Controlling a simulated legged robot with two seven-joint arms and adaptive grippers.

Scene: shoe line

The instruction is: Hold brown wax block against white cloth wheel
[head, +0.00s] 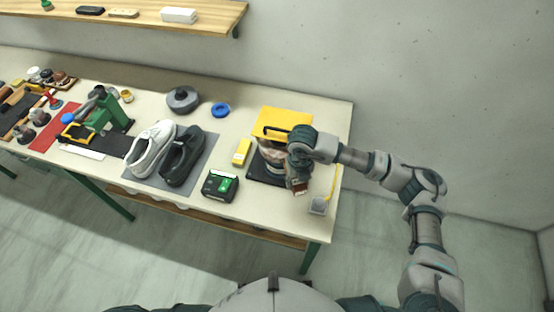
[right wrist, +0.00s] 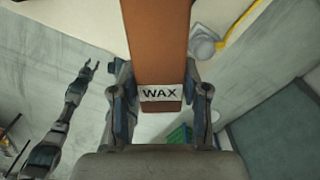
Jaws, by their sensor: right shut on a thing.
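The brown wax block (right wrist: 160,45) bears a white WAX label and sits between the fingers of my right gripper (right wrist: 160,108). In the head view the right gripper (head: 298,168) is at the front right of the polishing machine, shut on the block, whose brown end (head: 299,187) points down. The pale cloth wheel (head: 271,152) shows partly under the yellow guard (head: 283,121); the gripper hides part of it. I cannot tell whether block and wheel touch. My left gripper (right wrist: 90,67) shows small in the right wrist view, fingers apart, away from the machine.
A yellow box (head: 241,152) and a black-green box (head: 220,185) stand left of the machine. A pair of shoes (head: 165,152) lies on a grey mat. A shelf (head: 150,22) hangs behind.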

